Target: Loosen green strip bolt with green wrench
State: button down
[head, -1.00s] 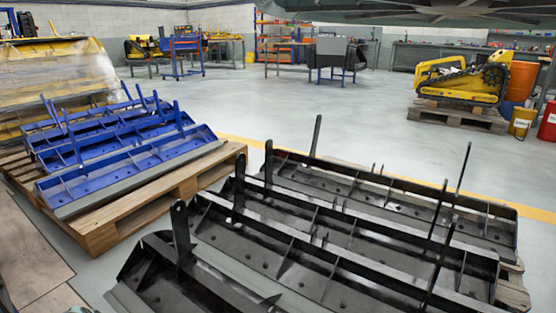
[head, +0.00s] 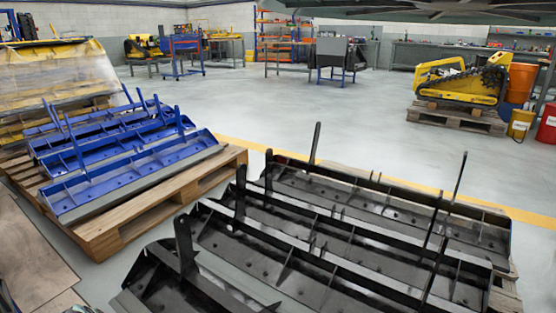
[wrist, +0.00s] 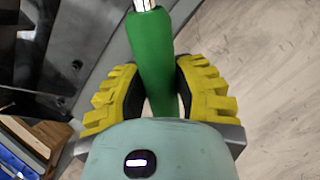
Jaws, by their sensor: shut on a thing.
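In the wrist view my gripper (wrist: 160,92), with yellow ribbed finger pads, is shut on the green handle of the wrench (wrist: 148,48). The handle runs up the picture between the pads, and a bright metal part shows at its top edge. The rest of the wrench is cut off by the picture's edge. I cannot make out a green strip bolt in either view. My gripper and the wrench cannot be made out in the head view.
Black steel frames with upright posts (head: 345,225) fill the front right. Blue frames (head: 125,165) lie on a wooden pallet (head: 190,190) at the left. A yellow tracked machine (head: 460,82) stands on a pallet far right. The grey floor between (head: 300,105) is clear.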

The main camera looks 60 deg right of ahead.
notch_tip(320, 180, up, 7)
jog(key=p, duration=0.6)
jog(key=shift+w, duration=0.15)
jog(key=s+p, duration=1)
jog(key=s, duration=1)
jog(key=shift+f, duration=0.2)
